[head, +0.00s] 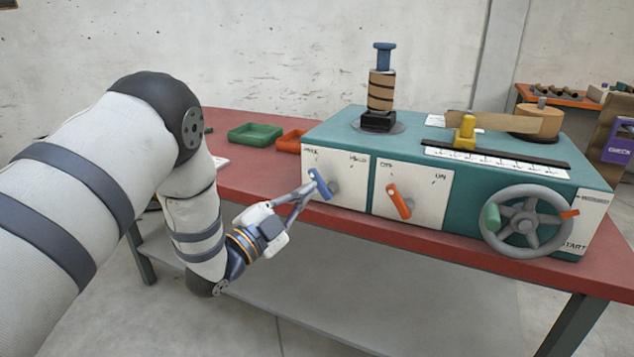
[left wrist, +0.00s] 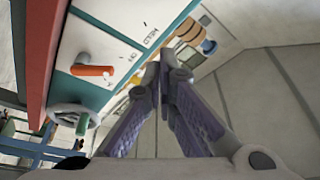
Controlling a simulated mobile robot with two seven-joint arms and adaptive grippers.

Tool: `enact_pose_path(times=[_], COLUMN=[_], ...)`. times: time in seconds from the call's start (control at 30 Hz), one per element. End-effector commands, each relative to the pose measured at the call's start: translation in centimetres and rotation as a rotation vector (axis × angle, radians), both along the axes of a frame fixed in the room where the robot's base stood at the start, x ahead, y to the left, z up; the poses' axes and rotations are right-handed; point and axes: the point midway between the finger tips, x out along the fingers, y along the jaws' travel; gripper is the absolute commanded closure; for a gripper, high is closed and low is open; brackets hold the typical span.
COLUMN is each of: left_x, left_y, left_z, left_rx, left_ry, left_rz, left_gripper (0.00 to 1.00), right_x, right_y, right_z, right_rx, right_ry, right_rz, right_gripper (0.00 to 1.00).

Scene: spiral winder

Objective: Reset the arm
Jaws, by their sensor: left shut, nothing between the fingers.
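My left gripper (head: 306,190) is shut and empty, with its tips right at the blue lever (head: 319,184) on the left white panel of the teal winder (head: 470,190). I cannot tell whether they touch the lever. In the left wrist view the shut fingertips (left wrist: 166,62) meet in the middle, with nothing visible between them. The blue lever is not clear there. The blue lever tilts with its top to the left. My left arm reaches in from the left, bent at the elbow. My right gripper is out of view.
An orange lever (head: 399,201) sits on the OFF/ON panel, and a handwheel (head: 528,222) with a green knob is at the right. A wrapped spindle (head: 381,90) stands on top. Green (head: 255,134) and orange (head: 290,141) trays lie on the red table (head: 245,178). Space in front is open.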

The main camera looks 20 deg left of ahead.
Motion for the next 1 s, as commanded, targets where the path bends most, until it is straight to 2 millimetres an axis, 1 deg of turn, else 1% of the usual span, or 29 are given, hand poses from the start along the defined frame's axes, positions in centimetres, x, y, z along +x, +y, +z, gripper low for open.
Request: enact_pose_path(times=[0.1,0.5,0.57,0.63,0.67,0.7,0.77,0.8,0.87,0.9,0.97,1.0], left_x=[-0.4,-0.4,-0.6,-1.3,-2.0,-3.4,-6.3,-8.8,-13.1,-16.3,-21.5,-25.2], left_y=[0.2,0.2,0.1,0.0,0.0,-0.1,-0.4,-0.5,-0.8,-1.0,-1.3,-1.6], left_z=[-0.1,-0.2,-0.9,-3.9,-5.9,-9.1,-14.3,-17.5,-21.8,-24.2,-27.3,-28.9], left_rx=[0.000,0.000,-0.010,-0.049,-0.077,-0.120,-0.193,-0.241,-0.308,-0.349,-0.404,-0.438], left_ry=[0.001,0.002,0.031,0.142,0.220,0.341,0.546,0.682,0.877,1.003,1.186,1.303], left_rz=[0.002,0.001,0.005,0.027,0.043,0.070,0.128,0.172,0.245,0.300,0.391,0.458], left_gripper=[1.00,1.00,1.00,1.00,1.00,1.00,1.00,1.00,1.00,1.00,1.00,1.00], right_x=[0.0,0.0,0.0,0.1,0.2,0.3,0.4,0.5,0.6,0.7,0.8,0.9], right_y=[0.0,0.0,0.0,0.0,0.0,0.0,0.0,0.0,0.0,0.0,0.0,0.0], right_z=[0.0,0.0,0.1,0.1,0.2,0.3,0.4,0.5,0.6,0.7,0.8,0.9], right_rx=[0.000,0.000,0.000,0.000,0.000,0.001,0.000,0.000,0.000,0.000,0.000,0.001], right_ry=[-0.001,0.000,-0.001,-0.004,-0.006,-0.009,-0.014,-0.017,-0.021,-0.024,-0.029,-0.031], right_rz=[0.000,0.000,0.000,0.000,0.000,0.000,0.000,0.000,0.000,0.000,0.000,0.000], right_gripper=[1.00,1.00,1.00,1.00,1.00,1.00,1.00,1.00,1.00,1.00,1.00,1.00])
